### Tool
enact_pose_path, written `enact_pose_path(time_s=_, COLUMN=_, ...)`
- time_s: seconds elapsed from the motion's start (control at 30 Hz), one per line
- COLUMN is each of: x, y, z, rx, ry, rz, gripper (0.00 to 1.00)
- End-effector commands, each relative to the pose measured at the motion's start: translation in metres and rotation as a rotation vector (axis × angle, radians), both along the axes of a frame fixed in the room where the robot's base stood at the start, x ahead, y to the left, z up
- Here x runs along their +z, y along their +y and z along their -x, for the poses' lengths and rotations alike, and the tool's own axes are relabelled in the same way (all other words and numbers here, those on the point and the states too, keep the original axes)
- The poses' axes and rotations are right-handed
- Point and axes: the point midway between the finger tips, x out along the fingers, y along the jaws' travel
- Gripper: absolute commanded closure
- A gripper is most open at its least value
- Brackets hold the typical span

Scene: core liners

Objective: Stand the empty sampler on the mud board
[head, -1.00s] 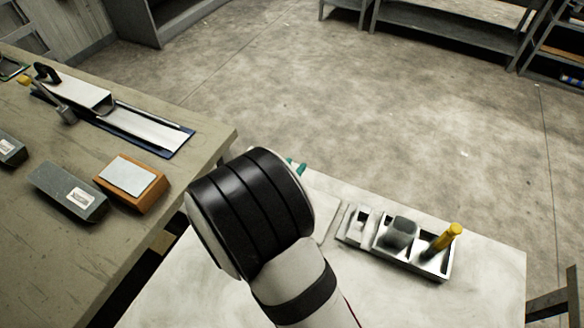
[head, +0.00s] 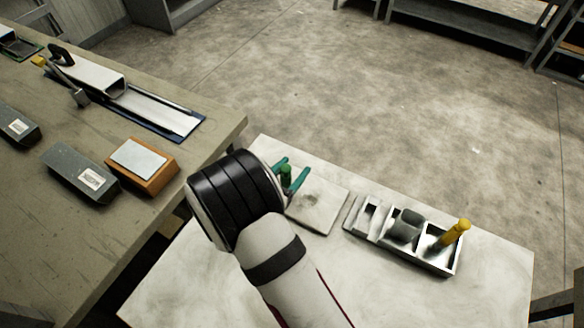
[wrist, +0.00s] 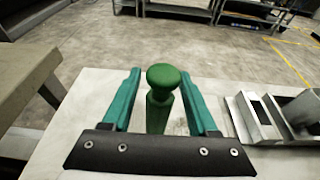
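A green-knobbed tool (head: 286,172), which may be the sampler, is upright between the two teal fingers of my gripper (head: 291,174). The wrist view shows its round green knob and stem (wrist: 160,100) midway between the fingers of my gripper (wrist: 160,82), with a gap on each side. The fingers are open around it. A pale square board (head: 325,198) with a dark smudge, likely the mud board, lies just right of the gripper. The tool's lower end is hidden, so I cannot tell whether it rests on the board.
A metal compartment tray (head: 365,218) stands right of the board, holding a dark grey lump (head: 406,226) and a yellow-handled tool (head: 455,232). A worn bench (head: 105,222) on the left carries grey boxes and an orange block (head: 142,166). The white table's front is clear.

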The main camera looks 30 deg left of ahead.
Motion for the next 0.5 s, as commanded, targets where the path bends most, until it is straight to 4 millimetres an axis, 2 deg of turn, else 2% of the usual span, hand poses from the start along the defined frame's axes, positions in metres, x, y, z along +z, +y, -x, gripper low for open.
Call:
enact_pose_path(time_s=0.23, x=0.004, y=0.000, z=0.003, rx=0.001, ry=0.000, rz=0.000, gripper=0.41)
enact_pose_path(time_s=0.37, x=0.012, y=0.001, z=0.029, rx=0.004, ry=0.000, rz=-0.001, gripper=0.41)
enact_pose_path(time_s=0.5, x=0.023, y=0.001, z=0.064, rx=0.005, ry=-0.001, rz=-0.001, gripper=0.41)
